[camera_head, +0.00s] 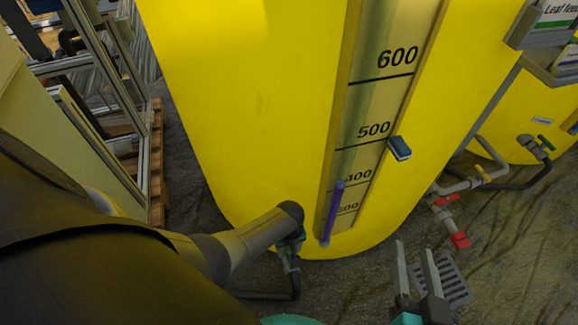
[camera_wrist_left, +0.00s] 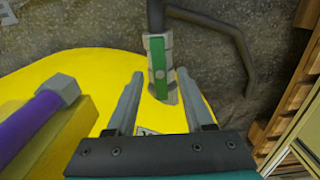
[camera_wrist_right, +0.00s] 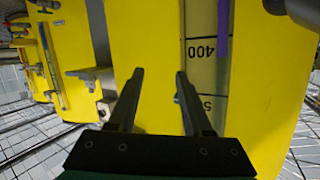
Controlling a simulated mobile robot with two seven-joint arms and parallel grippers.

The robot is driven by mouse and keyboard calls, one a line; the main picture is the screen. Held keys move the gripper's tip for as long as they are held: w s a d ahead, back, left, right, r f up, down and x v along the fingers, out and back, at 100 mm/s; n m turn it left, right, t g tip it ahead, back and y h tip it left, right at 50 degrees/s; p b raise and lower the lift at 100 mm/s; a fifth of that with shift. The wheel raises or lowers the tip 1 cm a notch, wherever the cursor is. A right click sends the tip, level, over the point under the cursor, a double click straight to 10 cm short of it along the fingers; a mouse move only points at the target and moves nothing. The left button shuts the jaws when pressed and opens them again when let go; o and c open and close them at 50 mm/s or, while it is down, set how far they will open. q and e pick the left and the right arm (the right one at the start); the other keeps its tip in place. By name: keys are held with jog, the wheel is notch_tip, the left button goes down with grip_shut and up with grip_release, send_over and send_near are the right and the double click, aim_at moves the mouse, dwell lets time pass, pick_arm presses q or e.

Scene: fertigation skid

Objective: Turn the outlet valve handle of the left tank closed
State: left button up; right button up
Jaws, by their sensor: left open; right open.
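The left tank (camera_head: 240,110) is the large yellow one ahead, with a level scale. Its outlet valve (camera_head: 290,262) sits low at the front, partly hidden by my left arm in the head view. In the left wrist view the green valve handle (camera_wrist_left: 159,68) lies in line with the grey valve body and pipe. My left gripper (camera_wrist_left: 163,88) is open and empty, its fingers spread to either side of the valve's line, apparently short of the handle. My right gripper (camera_head: 415,255) is open and empty at lower right, in front of the tank; its fingers also show in the right wrist view (camera_wrist_right: 160,85).
A purple level tube (camera_head: 334,210) and a dark clip (camera_head: 400,148) are on the tank scale. Pipes with red handles (camera_head: 460,240) and another yellow tank (camera_head: 520,105) stand right. A floor grate (camera_head: 455,285) lies below. A frame and wooden pallet (camera_head: 157,160) are left.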

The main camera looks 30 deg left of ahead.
pick_arm(q)
jog(key=shift+f+b, duration=0.4)
jog(key=shift+f, duration=0.15)
pick_arm(e)
jog(key=shift+s+a+r+t+y, duration=0.3)
jog(key=shift+a+r+t+y, duration=0.25)
jog(key=shift+t, duration=0.25)
jog(key=shift+d, duration=0.1)
pick_arm(q)
grip_shut()
pick_arm(e)
jog(key=shift+h, duration=0.25)
